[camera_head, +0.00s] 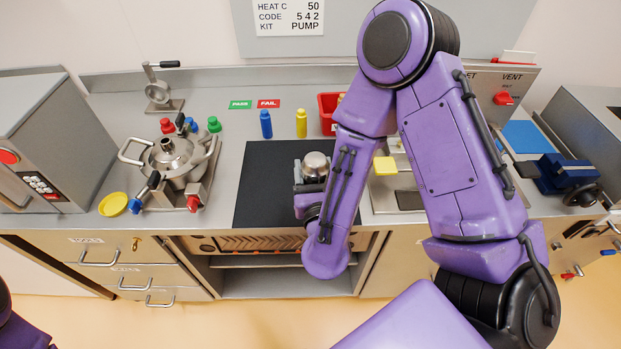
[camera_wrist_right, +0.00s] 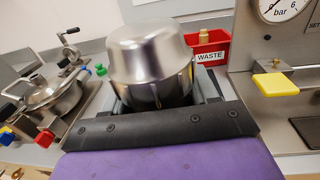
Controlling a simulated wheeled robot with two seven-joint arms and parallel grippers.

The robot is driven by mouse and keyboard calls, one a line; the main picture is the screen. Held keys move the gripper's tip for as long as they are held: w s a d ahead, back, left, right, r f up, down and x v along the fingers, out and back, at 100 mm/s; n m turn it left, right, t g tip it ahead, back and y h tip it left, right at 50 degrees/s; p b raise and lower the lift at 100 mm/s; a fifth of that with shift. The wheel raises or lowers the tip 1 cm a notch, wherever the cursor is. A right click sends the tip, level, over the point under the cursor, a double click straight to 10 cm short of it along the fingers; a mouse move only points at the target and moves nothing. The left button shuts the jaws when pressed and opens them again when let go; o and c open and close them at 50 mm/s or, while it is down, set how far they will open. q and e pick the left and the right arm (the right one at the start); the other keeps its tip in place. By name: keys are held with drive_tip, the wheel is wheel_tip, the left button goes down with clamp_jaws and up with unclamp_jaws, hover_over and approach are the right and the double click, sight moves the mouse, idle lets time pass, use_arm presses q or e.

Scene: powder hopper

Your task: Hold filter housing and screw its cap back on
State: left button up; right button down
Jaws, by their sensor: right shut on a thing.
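A shiny metal piece with a wide rounded top (camera_head: 315,164), seemingly the filter housing, is over the black mat in the head view. In the right wrist view the housing (camera_wrist_right: 152,58) fills the middle, with a narrower cylindrical part under its wide top. I cannot tell whether that top is the cap. My right gripper (camera_head: 312,183) is shut on the housing, which looks about upright. The jaws hide its lower part, and I cannot tell whether it touches the mat. No separate cap can be made out. My left gripper is out of view.
The black mat (camera_head: 262,185) has free room left of my right gripper. Blue (camera_head: 266,124) and yellow (camera_head: 301,123) bottles stand behind it. A red waste bin (camera_wrist_right: 211,49) is behind the housing. A lidded metal vessel (camera_head: 177,158) stands left; a gauge panel (camera_wrist_right: 288,60) stands right.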

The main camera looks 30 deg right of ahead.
drive_tip(key=w+d+f+b, duration=0.1)
drive_tip(key=w+d+f, duration=0.1)
drive_tip(key=w, duration=0.1)
drive_tip(key=w+d+f+b, duration=0.1)
drive_tip(key=w+f, duration=0.2)
drive_tip(key=w+d+f+b, duration=0.1)
drive_tip(key=w+d+f, duration=0.1)
drive_tip(key=w+f, duration=0.1)
drive_tip(key=shift+w+d+f, duration=0.1)
drive_tip(key=shift+w+d, duration=0.2)
use_arm(q)
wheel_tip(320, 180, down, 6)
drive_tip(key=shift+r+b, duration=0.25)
drive_tip(key=shift+b, duration=0.05)
use_arm(e)
drive_tip(key=shift+f, duration=0.1)
drive_tip(key=f, duration=0.3)
drive_tip(key=shift+w+d+f, duration=0.15)
drive_tip(key=shift+w+f, duration=0.2)
drive_tip(key=shift+f, duration=0.05)
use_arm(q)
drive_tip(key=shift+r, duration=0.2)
use_arm(e)
drive_tip(key=shift+s, duration=0.1)
